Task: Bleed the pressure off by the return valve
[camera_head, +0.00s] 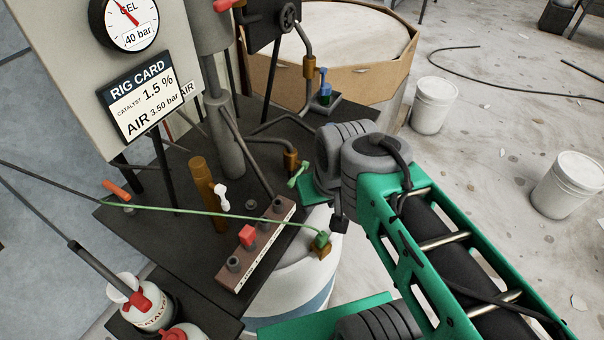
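The return valve is not marked as such in this view. A green lever (298,175) sits by a brass fitting (290,160) on the dark rig top. A white lever (222,196) stands beside a brass cylinder (205,190). A blue-topped fitting (324,80) sits below a pipe at the back. The GEL gauge (123,20) has a red needle and a "40 bar" label. My gripper (339,222) is mostly hidden behind my grey wrist, just right of the green lever. Contact and finger opening cannot be told.
The rig card (143,97) hangs below the gauge. A strip with a red knob (247,236) lies at the front. A green hose (190,211) crosses the top. White buckets (435,105) stand on the floor at right. A catalyst bottle (150,312) stands at lower left.

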